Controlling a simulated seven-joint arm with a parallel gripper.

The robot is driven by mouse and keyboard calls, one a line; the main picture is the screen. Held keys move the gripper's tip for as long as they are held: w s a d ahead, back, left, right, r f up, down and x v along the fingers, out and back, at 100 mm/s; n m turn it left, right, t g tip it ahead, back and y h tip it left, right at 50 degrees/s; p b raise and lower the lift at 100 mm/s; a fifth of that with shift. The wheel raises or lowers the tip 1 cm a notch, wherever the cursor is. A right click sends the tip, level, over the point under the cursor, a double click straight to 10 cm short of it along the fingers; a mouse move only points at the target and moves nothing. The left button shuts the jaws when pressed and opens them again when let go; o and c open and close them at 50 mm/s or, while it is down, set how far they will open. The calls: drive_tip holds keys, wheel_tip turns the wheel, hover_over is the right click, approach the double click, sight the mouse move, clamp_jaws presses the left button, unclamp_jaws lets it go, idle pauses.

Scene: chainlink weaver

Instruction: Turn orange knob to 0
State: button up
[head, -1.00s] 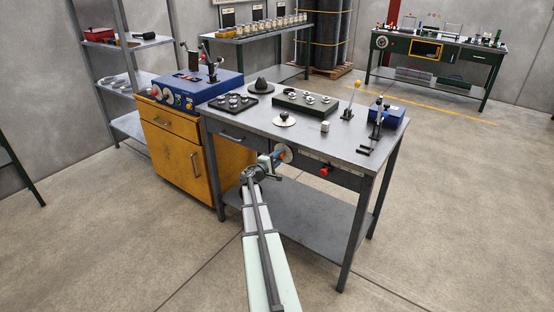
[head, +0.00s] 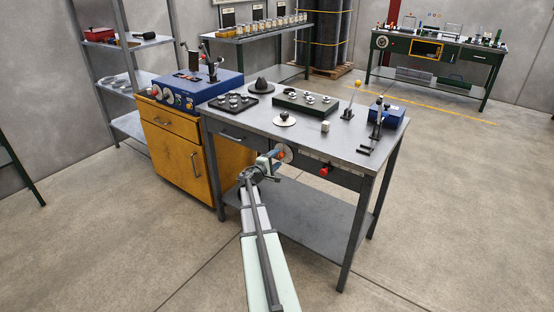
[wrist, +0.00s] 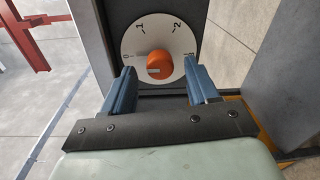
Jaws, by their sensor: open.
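An orange knob (wrist: 160,64) sits at the centre of a round white dial (wrist: 135,45) marked 0, 1, 2 and 3. In the wrist view, 0 is at the dial's left and 3 at its right. A pale mark on the knob points left, roughly toward the 0 side; its exact setting is hard to tell. My gripper (wrist: 160,68) is open, its blue fingers on either side of the knob and apart from it. In the head view my gripper (head: 274,160) is at the table's front, by the small orange knob (head: 282,154).
The dial is on the front of a grey metal table (head: 350,150). A red knob (head: 324,170) is on the same front to the right. A yellow cabinet (head: 180,165) with a blue box (head: 195,90) on top stands to the left. The floor in front is clear.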

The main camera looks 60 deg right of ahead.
drive_tip(key=a, duration=1.2)
drive_tip(key=shift+s+a+r, duration=0.2)
drive_tip(key=shift+a+r, duration=0.05)
drive_tip(key=shift+a, duration=0.05)
drive_tip(key=s+a+f+m+g+y, duration=0.25)
drive_tip(key=s+a+f+y, duration=0.2)
drive_tip(key=f, duration=0.25)
drive_tip(key=s+a+f+m+g+y, duration=0.1)
drive_tip(key=s+a+f+m+y, duration=0.35)
drive_tip(key=f, duration=0.35)
drive_tip(key=s+a+f+y, duration=0.25)
drive_tip(key=a+f, duration=0.25)
drive_tip(key=a, duration=0.4)
drive_tip(key=s+a+f+y, duration=0.25)
drive_tip(key=a+f, duration=0.35)
drive_tip(key=a, duration=0.3)
drive_tip(key=s+a+f+n+y, duration=0.1)
drive_tip(key=s+a+f+y, duration=0.2)
drive_tip(key=a, duration=0.6)
drive_tip(key=s+a+f+y, duration=0.2)
drive_tip(key=s+a+f, duration=0.2)
drive_tip(key=a, duration=0.6)
drive_tip(key=s+a+f+n+g+h, duration=0.1)
drive_tip(key=s+a+f+n+g, duration=0.2)
drive_tip(key=s+a, duration=0.8)
wheel_tip(320, 180, down, 2)
drive_tip(key=shift+s+a+f+n+g+h, duration=0.15)
drive_tip(key=shift+s+a+n+g+h, duration=0.2)
drive_tip(key=shift+s, duration=0.25)
